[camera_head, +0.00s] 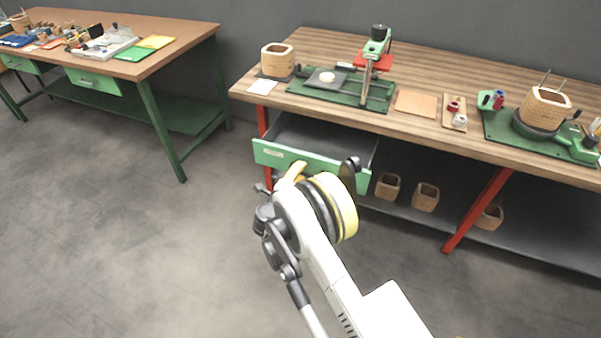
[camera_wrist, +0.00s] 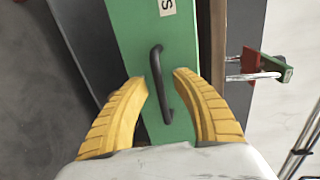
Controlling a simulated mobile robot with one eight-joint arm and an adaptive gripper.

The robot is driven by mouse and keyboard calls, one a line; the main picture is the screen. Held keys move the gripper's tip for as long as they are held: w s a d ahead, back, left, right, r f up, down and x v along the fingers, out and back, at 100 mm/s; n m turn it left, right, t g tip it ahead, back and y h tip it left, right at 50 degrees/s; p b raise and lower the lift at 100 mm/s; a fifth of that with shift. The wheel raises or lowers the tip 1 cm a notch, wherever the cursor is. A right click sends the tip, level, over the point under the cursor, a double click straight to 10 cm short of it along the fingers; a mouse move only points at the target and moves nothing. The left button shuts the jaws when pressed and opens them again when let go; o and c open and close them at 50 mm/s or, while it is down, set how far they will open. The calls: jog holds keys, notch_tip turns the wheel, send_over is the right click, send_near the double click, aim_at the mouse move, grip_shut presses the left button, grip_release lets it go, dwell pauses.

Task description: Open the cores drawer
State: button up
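The drawer with a green front (camera_head: 268,153) under the right bench stands pulled out, and its grey inside shows from above. In the wrist view its green front (camera_wrist: 130,25) carries a dark handle (camera_wrist: 157,62) and a pale label (camera_wrist: 167,7), on which only an "S" can be read. My gripper (camera_wrist: 161,80) has its two yellow fingers apart, one on each side of the handle, with green showing between fingers and handle. In the head view my gripper (camera_head: 294,171) is at the drawer front, and my arm hides part of that front and the handle.
The wooden bench top (camera_head: 320,45) above holds a green press (camera_head: 372,60), wooden cores and small parts. Several wooden cores stand on the lower shelf (camera_head: 405,205). A red bench leg (camera_head: 478,210) stands to the right. The floor to the left is clear.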

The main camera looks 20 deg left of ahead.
jog(key=v, duration=0.7)
jog(key=shift+s, duration=0.2)
jog(key=shift+a+r, duration=0.1)
